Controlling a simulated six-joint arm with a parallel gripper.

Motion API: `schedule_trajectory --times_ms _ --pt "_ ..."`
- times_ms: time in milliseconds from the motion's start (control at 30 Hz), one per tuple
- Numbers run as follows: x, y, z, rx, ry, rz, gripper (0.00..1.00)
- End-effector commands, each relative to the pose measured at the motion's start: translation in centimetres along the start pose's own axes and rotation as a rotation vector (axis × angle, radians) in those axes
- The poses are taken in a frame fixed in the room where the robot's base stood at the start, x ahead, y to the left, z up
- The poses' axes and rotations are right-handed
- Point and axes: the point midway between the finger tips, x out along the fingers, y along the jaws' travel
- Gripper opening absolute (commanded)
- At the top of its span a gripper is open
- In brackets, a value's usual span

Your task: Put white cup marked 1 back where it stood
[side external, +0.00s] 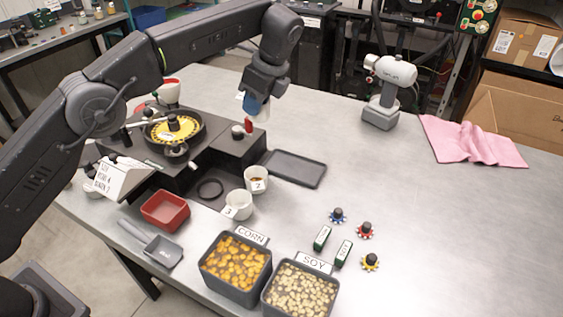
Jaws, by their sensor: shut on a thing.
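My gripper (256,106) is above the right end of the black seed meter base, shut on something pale. Small white patches show beside its blue part, fitting a white cup, but no mark 1 is readable and most of it is hidden. A red tip shows just below. White cup marked 2 (257,178) stands on the table with something brownish inside. White cup marked 3 (239,204) stands just in front of it.
The seed meter (175,127) with its yellow disc is left of my gripper. A dark tray (295,168) lies to the right. A red bin (166,210), a scoop (163,250), and corn (236,268) and soy (300,290) bins stand in front.

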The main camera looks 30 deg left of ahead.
Motion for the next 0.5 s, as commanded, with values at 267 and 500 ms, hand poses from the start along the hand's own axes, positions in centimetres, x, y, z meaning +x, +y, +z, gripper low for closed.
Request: schedule_trajectory --times_ms 267,500 --pt "-0.8 -2.0 -1.3 0.439 -0.032 -0.155 0.0" --pt "-1.6 -3.5 -2.2 0.791 -0.061 -0.279 0.0"
